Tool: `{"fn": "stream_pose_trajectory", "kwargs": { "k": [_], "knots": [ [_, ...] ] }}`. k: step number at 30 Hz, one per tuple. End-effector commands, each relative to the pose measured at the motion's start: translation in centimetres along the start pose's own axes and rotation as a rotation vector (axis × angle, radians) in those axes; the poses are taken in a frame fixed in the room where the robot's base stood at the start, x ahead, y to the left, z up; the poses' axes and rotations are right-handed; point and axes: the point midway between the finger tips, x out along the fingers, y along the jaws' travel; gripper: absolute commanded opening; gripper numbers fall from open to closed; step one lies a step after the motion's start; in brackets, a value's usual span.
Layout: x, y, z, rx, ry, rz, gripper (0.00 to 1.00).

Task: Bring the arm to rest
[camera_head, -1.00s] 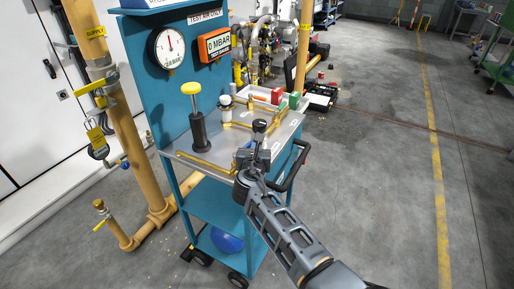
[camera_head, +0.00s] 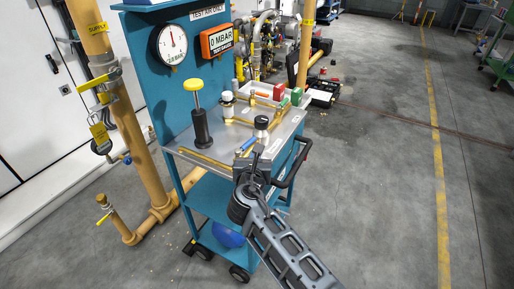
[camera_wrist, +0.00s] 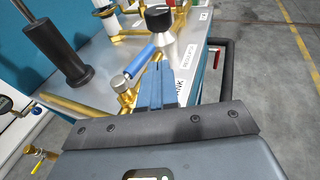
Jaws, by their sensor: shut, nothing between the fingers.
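My gripper (camera_head: 257,158) is in front of the near edge of the teal test cart's grey top (camera_head: 222,160), close to the black push handle (camera_head: 291,170). In the wrist view its blue-grey fingers (camera_wrist: 157,72) are together with nothing between them. They overlap the cart top in the picture; I cannot tell how far above or before it they are. A blue-handled brass fitting (camera_wrist: 138,62) lies just beyond the fingers, and a black-topped knob (camera_wrist: 159,18) stands behind it.
A hand pump with yellow knob (camera_head: 193,88) stands on the cart top. A pressure gauge (camera_head: 172,45) and an orange display (camera_head: 217,41) reading 0 MBAR hang on the back panel. A yellow supply pipe (camera_head: 133,130) stands left. Floor to the right is clear.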

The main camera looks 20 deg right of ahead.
Motion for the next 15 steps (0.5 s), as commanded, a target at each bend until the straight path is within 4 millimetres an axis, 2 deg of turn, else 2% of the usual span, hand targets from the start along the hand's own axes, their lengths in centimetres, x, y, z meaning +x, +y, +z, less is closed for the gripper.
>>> {"fn": "stream_pose_trajectory", "kwargs": {
  "k": [4,15],
  "knots": [
    [-0.69,0.0,0.0,0.001,0.0,0.0,0.0],
    [-0.68,-0.03,-0.01,0.001,0.001,0.0,0.0]
  ]
}}
